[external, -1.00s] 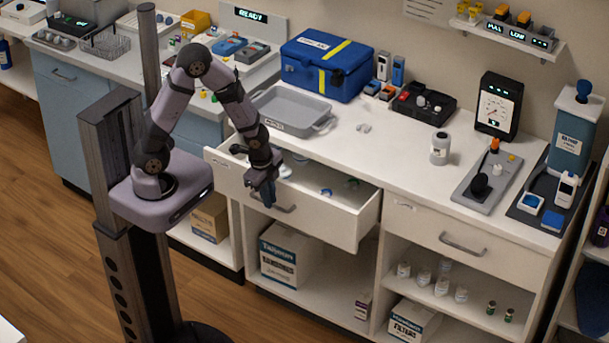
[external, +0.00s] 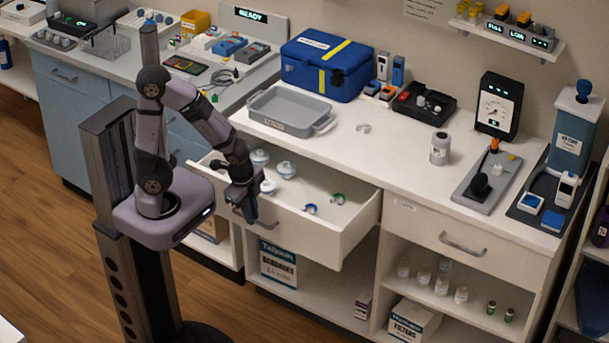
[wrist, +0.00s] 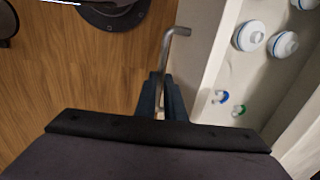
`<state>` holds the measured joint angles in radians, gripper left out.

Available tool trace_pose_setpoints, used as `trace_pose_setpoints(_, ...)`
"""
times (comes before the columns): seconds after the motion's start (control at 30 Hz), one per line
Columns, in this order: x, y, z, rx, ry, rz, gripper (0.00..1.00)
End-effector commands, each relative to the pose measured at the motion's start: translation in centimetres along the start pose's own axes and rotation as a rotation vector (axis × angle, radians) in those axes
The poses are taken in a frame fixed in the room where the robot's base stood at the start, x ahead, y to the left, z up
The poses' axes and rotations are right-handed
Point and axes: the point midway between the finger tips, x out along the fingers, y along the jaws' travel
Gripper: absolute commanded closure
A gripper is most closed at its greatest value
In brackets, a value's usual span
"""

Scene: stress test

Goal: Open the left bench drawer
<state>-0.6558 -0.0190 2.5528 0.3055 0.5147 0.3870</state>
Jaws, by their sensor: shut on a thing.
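The left bench drawer (external: 330,231) is pulled out from the white bench, and its inside shows. My gripper (external: 250,212) is at the drawer's front face, shut on the grey bar handle (external: 240,213). In the wrist view my gripper's dark blue fingers (wrist: 162,100) close around the handle (wrist: 168,52), whose bent end sticks out beyond them. Inside the drawer are several white round containers (external: 286,169), a blue clip-like piece (external: 310,209) and a green one (external: 338,198). The wrist view shows these too, right of the handle.
The right bench drawer (external: 480,243) is shut. A grey tray (external: 288,113) and a blue case (external: 323,68) stand on the bench top. Boxes sit on the open shelf below the drawer (external: 278,265). Wooden floor (external: 60,200) lies in front, left of my base.

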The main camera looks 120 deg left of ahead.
Motion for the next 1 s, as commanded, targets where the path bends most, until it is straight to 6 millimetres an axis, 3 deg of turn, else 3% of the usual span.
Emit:
trace_pose_setpoints(0.1,0.0,0.0,0.0,0.0,-0.001,0.0,1.0)
trace_pose_setpoints(0.2,-0.1,0.0,0.0,0.0,-0.001,0.0,0.72)
trace_pose_setpoints(0.63,-0.7,-0.1,-0.1,0.0,0.002,-0.002,0.72)
trace_pose_setpoints(1.0,-5.5,-0.1,-0.1,0.0,0.004,-0.003,0.72)
